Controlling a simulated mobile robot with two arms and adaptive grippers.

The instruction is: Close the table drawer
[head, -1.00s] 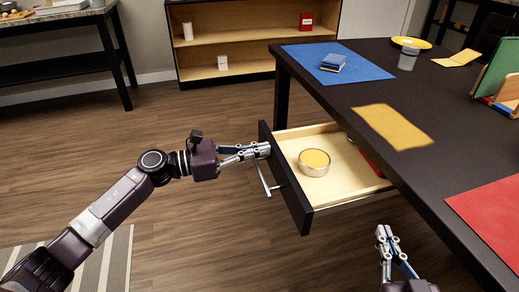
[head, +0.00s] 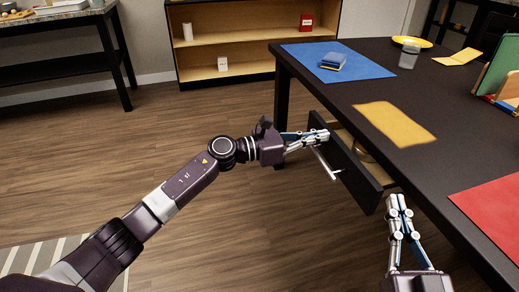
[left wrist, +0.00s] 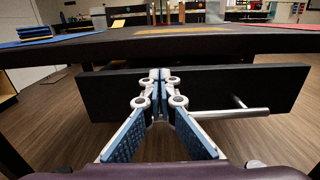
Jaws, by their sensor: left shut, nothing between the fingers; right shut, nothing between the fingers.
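The table drawer (head: 346,165) has a black front with a silver bar handle (head: 326,164). It is partly open, sticking out a little from under the black table (head: 350,95). A round tin (head: 363,149) shows inside, mostly hidden by the drawer front. My left gripper (head: 324,136) is shut and empty, its fingertips at the drawer front's upper edge beside the handle. In the left wrist view the fingertips (left wrist: 160,74) meet the drawer front (left wrist: 110,92), with the handle (left wrist: 235,113) to their right. My right gripper (head: 397,200) is shut and empty, near the table's front edge.
On the table lie a blue mat (head: 350,75) with blue books (head: 333,61), a yellow mat (head: 395,123) and a red mat (head: 490,210). A clear cup (head: 408,56) and yellow plate (head: 412,42) stand farther back. The floor (head: 210,120) left of the drawer is clear.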

